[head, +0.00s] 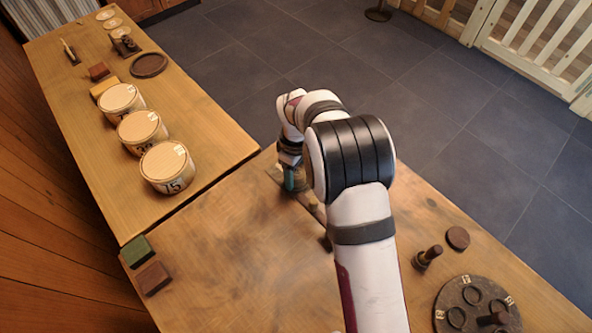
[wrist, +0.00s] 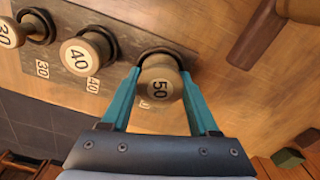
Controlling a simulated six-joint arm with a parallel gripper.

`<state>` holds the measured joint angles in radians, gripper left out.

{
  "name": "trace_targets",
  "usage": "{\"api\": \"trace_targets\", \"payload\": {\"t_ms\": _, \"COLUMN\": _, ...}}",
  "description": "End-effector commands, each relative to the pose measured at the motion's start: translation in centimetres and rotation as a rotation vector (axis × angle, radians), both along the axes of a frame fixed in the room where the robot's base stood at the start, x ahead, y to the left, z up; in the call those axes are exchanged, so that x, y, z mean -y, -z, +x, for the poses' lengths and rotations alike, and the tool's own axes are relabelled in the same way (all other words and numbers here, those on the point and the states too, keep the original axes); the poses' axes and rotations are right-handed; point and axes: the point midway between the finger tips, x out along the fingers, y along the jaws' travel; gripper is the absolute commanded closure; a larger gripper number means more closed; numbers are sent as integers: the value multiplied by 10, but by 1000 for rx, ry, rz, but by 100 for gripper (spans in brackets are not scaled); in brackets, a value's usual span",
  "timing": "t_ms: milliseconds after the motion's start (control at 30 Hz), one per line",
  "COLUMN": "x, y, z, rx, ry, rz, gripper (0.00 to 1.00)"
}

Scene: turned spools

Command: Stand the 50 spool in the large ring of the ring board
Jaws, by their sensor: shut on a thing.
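The 50 spool (wrist: 160,88), pale wood with a round numbered top, stands at the right end of a dark rack (wrist: 120,38) in the wrist view. My gripper (wrist: 160,74) is shut on it, with one teal finger on each side. In the head view my gripper (head: 290,180) is over the far edge of the near table, and my arm hides most of the rack and the spool. The ring board (head: 450,296), a dark round disc with several rings and small labels, lies at the lower right of the head view, far from my gripper. A dark upright piece stands on it.
The 40 spool (wrist: 82,55) and the 30 spool (wrist: 10,32) stand left of the 50 spool. A dark peg-like piece (head: 428,257) and a brown disc (head: 457,237) are near the ring board. Green (head: 137,250) and brown (head: 153,278) blocks lie at the left. The table's middle is mostly clear.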

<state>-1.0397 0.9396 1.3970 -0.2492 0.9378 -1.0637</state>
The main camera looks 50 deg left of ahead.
Motion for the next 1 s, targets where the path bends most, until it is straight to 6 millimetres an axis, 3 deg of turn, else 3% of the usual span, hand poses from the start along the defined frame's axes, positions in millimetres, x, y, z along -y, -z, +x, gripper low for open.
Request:
{"api": "trace_targets", "payload": {"t_ms": 467, "x": 0, "y": 0, "z": 0, "rx": 0, "ry": 0, "rz": 0, "gripper": 92}}
{"api": "trace_targets", "payload": {"t_ms": 500, "x": 0, "y": 0, "z": 0, "rx": 0, "ry": 0, "rz": 0, "gripper": 32}}
{"api": "trace_targets", "payload": {"t_ms": 600, "x": 0, "y": 1, "z": 0, "rx": 0, "ry": 0, "rz": 0, "gripper": 14}}
{"api": "trace_targets", "payload": {"t_ms": 667, "x": 0, "y": 1, "z": 0, "rx": 0, "ry": 0, "rz": 0, "gripper": 4}}
{"api": "trace_targets", "payload": {"t_ms": 1000, "x": 0, "y": -4, "z": 0, "rx": 1, "ry": 0, "rz": 1, "gripper": 4}}
